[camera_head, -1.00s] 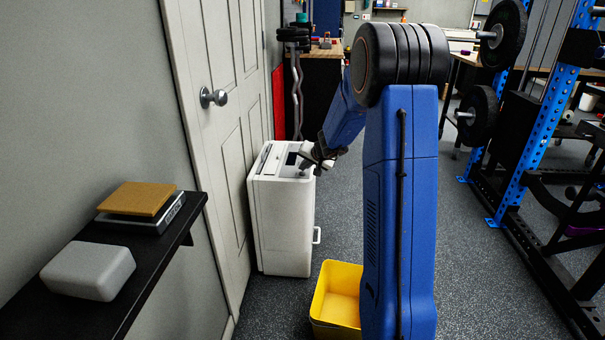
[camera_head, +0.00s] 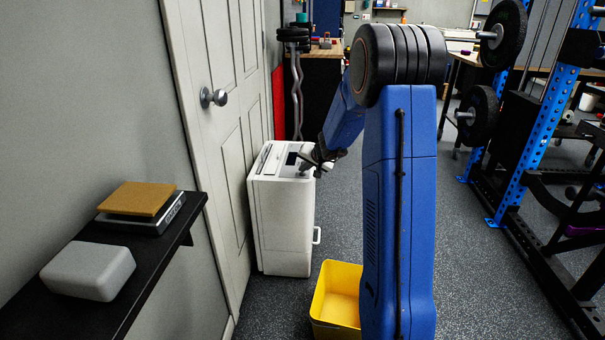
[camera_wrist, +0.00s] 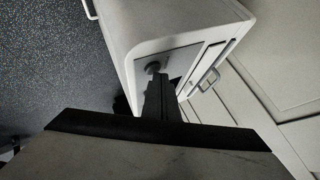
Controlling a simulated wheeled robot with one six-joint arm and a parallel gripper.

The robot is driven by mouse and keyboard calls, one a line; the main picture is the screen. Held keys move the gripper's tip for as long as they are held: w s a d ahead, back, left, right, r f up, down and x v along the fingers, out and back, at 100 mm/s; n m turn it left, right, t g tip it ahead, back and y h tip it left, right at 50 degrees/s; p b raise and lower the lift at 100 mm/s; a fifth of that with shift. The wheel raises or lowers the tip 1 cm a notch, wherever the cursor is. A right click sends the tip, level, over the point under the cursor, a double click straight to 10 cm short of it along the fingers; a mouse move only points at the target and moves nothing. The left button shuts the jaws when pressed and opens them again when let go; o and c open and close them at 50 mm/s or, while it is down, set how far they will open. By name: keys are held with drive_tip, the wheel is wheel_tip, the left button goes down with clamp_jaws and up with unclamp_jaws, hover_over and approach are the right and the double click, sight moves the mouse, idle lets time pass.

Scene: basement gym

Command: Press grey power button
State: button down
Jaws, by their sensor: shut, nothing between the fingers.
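A white cabinet-like appliance (camera_head: 282,225) stands against the door, with a dark display and a light panel on its top. In the wrist view its top (camera_wrist: 185,25) shows a round grey button (camera_wrist: 153,67) on a grey panel. My gripper (camera_head: 304,170) is shut and empty, over the front right of the appliance's top. In the wrist view my shut fingertips (camera_wrist: 156,78) point at the button and overlap its lower edge. I cannot tell whether they touch it. In the head view the button is hidden by my gripper or too small to make out.
A yellow bin (camera_head: 337,295) stands on the floor in front of the appliance. A black shelf (camera_head: 120,285) at the left holds a grey box (camera_head: 88,271) and a scale with a tan board. A blue rack (camera_head: 545,120) with weights stands at the right.

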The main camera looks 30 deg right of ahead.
sight(304, 175)
idle(0.5)
drive_tip(key=shift+r, duration=0.45)
drive_tip(key=shift+r, duration=2.9)
